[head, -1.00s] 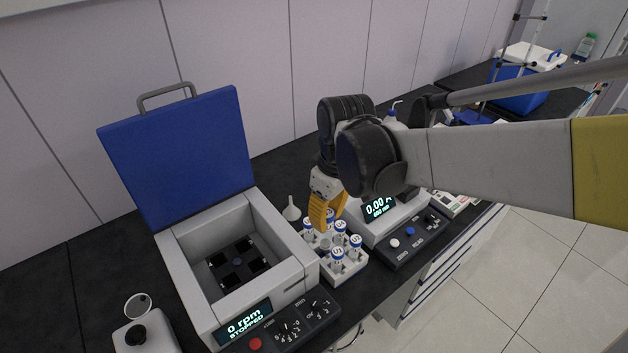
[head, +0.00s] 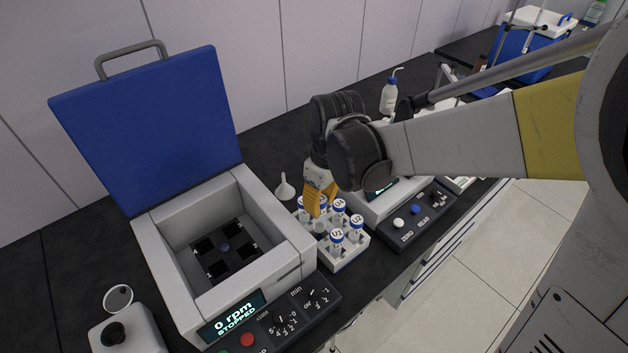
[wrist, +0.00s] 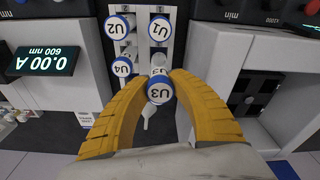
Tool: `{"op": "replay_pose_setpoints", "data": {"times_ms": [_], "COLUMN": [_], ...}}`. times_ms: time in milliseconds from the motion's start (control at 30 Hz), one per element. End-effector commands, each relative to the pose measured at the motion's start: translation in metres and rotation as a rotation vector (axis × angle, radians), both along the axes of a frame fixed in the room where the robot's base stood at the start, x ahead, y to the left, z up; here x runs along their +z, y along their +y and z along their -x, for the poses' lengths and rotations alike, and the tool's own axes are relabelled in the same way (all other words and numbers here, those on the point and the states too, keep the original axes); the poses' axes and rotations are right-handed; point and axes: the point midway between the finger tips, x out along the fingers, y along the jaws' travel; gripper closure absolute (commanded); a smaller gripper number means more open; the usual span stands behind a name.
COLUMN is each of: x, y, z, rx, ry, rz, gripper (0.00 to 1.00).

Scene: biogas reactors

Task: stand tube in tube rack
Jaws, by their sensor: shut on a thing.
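My gripper (head: 318,208) is over the back part of the white tube rack (head: 345,262), pointing down. In the wrist view its yellow fingers (wrist: 159,104) are shut on a tube with a blue-rimmed cap marked U3 (wrist: 159,92). The fingers hide most of that tube in the head view; whether its lower end is inside a rack hole I cannot tell. Other capped tubes stand upright in the rack: U1 (wrist: 159,28), U2 (wrist: 117,27) and U4 (wrist: 122,66). A paler round top (wrist: 159,66) shows just beyond U3, partly hidden.
The open centrifuge (head: 225,255), its blue lid raised, stands left of the rack. A photometer with a dark key panel (head: 420,218) stands close on the right. A white funnel (head: 285,188) is behind the rack. A wash bottle (head: 389,95) stands farther back.

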Motion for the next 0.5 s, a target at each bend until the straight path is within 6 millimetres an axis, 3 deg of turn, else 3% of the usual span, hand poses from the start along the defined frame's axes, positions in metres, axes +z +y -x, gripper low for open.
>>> {"op": "replay_pose_setpoints", "data": {"times_ms": [100, 267, 500], "x": [-0.022, -0.033, -0.065], "y": [0.0, 0.0, 0.0], "z": [-0.001, 0.0, -0.001], "rx": [0.0, 0.0, 0.0], "ry": [0.0, 0.0, 0.0], "rz": [0.0, 0.0, 0.0], "gripper": [1.0, 1.0, 1.0]}}
